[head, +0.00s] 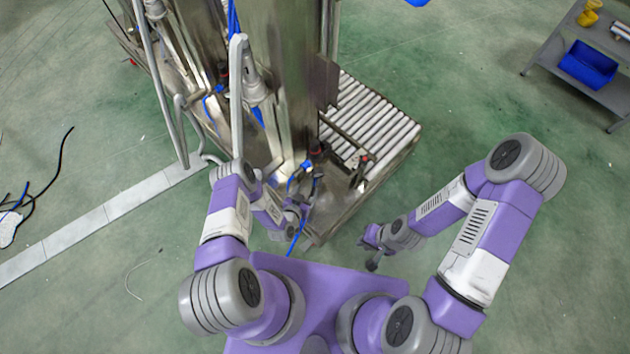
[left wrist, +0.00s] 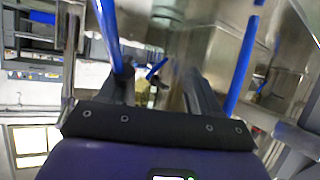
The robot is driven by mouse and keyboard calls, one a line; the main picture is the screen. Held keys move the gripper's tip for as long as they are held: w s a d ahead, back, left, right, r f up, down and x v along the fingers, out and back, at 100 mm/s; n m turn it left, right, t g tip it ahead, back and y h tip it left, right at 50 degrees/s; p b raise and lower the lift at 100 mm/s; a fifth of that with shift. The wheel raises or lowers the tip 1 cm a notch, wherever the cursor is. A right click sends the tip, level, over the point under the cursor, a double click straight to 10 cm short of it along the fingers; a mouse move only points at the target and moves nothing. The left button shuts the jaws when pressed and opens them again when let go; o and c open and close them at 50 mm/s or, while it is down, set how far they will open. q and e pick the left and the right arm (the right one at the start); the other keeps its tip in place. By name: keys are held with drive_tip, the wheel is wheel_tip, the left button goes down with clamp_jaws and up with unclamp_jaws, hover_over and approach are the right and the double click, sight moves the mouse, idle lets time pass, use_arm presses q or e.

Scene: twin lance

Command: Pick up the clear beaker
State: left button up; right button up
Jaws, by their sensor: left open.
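I cannot make out a clear beaker in either view. My left gripper (left wrist: 160,82) is open in the left wrist view, its two dark fingers apart with nothing visibly held between them. Beyond the fingers are blurred metal surfaces and a small yellowish patch too unclear to name. In the head view my left arm reaches in beside the steel machine, and its gripper is small and partly lost against the machine's base. My right gripper (head: 371,252) hangs low over the floor, right of the machine; its jaws are too small to read.
A tall steel machine (head: 285,60) with blue hoses stands right ahead, close to my left arm. A roller conveyor (head: 375,125) adjoins its right side. A grey shelf (head: 560,60) with a blue bin (head: 588,65) is at far right. Green floor is open between conveyor and shelf.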

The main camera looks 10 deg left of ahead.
use_arm(q)
drive_tip(key=shift+w+f+t, duration=0.2)
drive_tip(key=shift+f+t, duration=0.25)
drive_tip(key=shift+t, duration=0.05)
drive_tip(key=b, duration=0.4)
hover_over(313, 179)
drive_tip(key=s, duration=0.3)
drive_tip(key=shift+w+d+f, duration=0.1)
drive_tip(key=shift+d+f, duration=0.15)
drive_tip(key=shift+f, duration=0.55)
drive_tip(key=c, duration=0.8)
drive_tip(key=shift+o, duration=0.2)
